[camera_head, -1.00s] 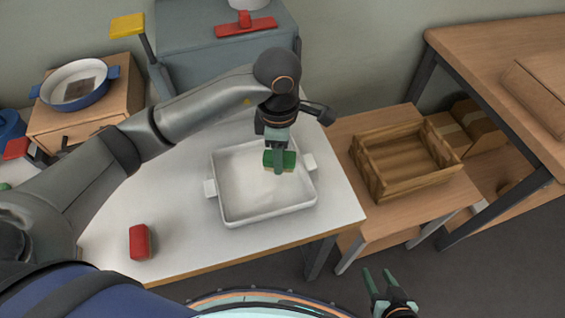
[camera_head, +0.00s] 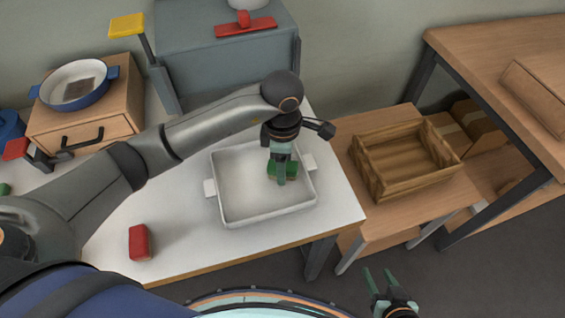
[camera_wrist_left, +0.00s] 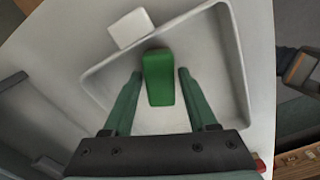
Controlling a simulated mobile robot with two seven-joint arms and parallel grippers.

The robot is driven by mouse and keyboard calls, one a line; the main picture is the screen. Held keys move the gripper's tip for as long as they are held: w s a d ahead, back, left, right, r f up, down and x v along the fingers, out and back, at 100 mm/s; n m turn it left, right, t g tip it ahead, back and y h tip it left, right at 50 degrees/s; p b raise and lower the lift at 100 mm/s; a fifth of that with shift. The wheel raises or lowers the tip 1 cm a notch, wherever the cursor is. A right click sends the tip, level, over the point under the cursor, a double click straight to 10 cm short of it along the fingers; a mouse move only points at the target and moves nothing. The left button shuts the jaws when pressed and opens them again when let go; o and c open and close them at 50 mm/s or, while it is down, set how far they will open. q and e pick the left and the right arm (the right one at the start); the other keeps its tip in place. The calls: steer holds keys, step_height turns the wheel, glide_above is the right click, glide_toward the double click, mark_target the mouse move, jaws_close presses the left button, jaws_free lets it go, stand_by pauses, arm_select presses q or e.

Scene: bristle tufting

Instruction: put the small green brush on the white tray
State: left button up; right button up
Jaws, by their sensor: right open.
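The small green brush (camera_head: 291,169) is inside the white tray (camera_head: 228,221), close to the wall on the right-handle side. My left gripper (camera_head: 281,180) reaches down over it from above. In the left wrist view the green brush (camera_wrist_left: 159,78) lies between the two fingers, with a narrow gap showing on each side, so the left gripper (camera_wrist_left: 160,72) looks open around it. The brush's underside is hidden, so its contact with the tray floor cannot be seen. My right gripper (camera_head: 378,276) is open and empty, low in front of the table.
A red block (camera_head: 139,242) lies on the white table left of the tray. A wooden crate (camera_head: 405,160) stands on a lower bench to the right. A blue pan (camera_head: 76,85) sits on a wooden box at the back left. The table between red block and tray is clear.

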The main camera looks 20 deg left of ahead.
arm_select(q)
steer(key=shift+o, duration=0.8)
step_height(320, 180, up, 12)
steer(key=shift+r+p, duration=0.2)
steer(key=shift+p, duration=0.2)
